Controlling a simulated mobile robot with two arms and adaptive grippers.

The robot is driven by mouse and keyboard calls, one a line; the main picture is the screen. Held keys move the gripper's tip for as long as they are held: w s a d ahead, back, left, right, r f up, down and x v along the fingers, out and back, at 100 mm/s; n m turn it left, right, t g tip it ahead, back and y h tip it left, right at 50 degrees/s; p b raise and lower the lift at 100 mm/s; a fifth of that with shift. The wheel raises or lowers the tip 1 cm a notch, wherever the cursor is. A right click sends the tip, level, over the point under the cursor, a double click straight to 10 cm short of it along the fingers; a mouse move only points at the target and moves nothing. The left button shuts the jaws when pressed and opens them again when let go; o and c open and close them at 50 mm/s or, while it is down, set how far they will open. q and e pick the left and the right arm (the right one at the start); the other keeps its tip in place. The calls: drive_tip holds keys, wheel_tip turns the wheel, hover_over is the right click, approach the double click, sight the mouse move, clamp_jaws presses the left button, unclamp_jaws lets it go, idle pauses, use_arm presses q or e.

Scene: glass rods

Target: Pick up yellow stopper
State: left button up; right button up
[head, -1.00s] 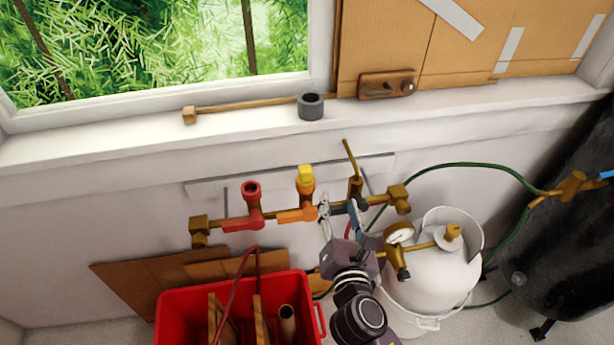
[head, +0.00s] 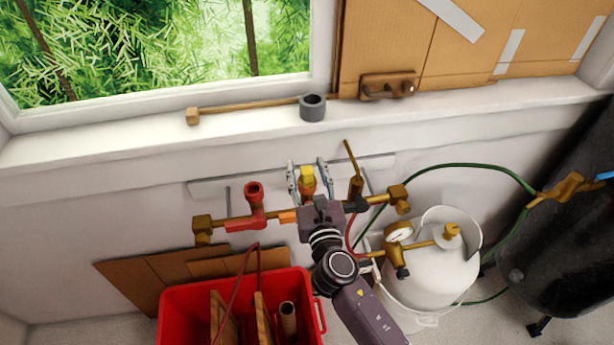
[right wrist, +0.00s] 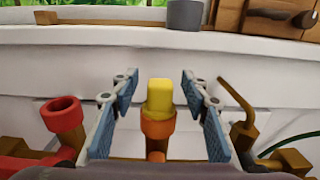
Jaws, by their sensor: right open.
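The yellow stopper (head: 307,176) sits upright in the top of the orange pipe fitting on the brass manifold. In the right wrist view the stopper (right wrist: 160,97) stands above the orange rim (right wrist: 158,128), near the middle of the picture. My right gripper (head: 308,174) is open, with one finger on each side of the stopper. In the right wrist view, gaps show between the stopper and both blue finger pads of the gripper (right wrist: 160,100). The gripper's body hides part of the orange fitting in the head view. My left gripper is not in view.
A red open fitting (head: 254,196) stands to the left on the manifold, and a brass lever (head: 352,160) rises to the right. A red crate (head: 180,305) with wooden pieces is below. A white tank (head: 432,275) stands at right. The wall is close behind.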

clamp_jaws()
drive_tip(key=shift+s, duration=0.1)
idle(0.3)
